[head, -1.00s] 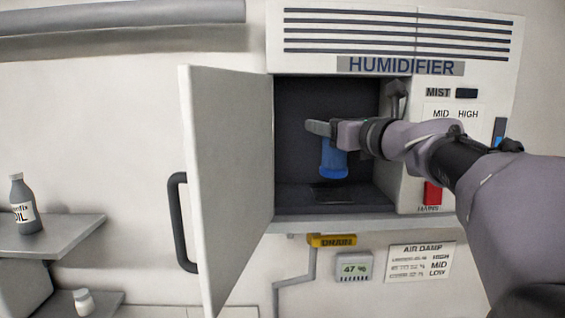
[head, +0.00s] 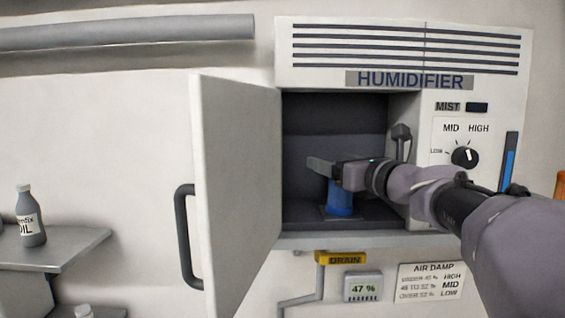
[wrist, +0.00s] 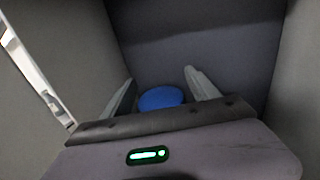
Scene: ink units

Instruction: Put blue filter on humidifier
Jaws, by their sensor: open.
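The humidifier (head: 407,55) is a white wall unit with its door (head: 238,190) swung open to the left. The blue filter (head: 340,200) stands upright inside the dark compartment, its base on the square pad (head: 325,213) on the compartment floor. My gripper (head: 322,168) is inside the compartment at the filter's top. In the wrist view the two fingers of my gripper (wrist: 160,93) are apart, one on each side of the filter's round blue top (wrist: 161,98). I cannot tell whether either finger touches it.
A dark lever (head: 401,138) is on the compartment's right wall. The dial (head: 465,156) and blue level gauge (head: 510,160) are on the right panel. A yellow drain label (head: 340,258) and a 47 % display (head: 362,287) are below. An oil bottle (head: 31,215) stands on the left shelf.

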